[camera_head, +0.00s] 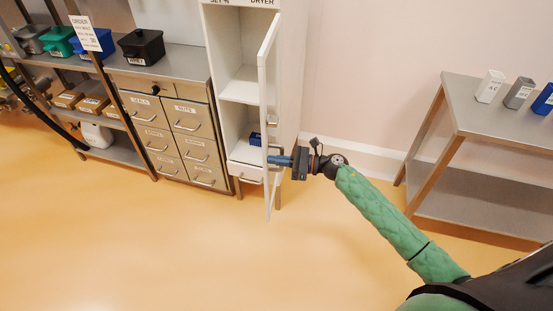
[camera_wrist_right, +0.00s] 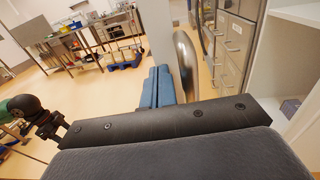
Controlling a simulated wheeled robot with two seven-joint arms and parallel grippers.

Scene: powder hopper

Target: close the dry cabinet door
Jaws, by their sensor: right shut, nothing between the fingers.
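The dry cabinet (camera_head: 297,60) is tall and white. Its door (camera_head: 269,85) stands wide open toward me, seen nearly edge-on, hinged on the cabinet's right side. The shelves inside show, with a small blue object (camera_head: 255,139) low down. My right gripper (camera_head: 279,161) is at the right side of the door, at the handle's height, its blue fingers together and empty. In the right wrist view the curved metal handle (camera_wrist_right: 186,62) is just right of the fingers (camera_wrist_right: 158,88); whether they touch it I cannot tell.
A steel drawer unit (camera_head: 170,125) stands left of the cabinet, with a black bin (camera_head: 141,46) on top. A steel table (camera_head: 470,110) with several small containers is at the right. The floor (camera_head: 180,240) before the cabinet is clear.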

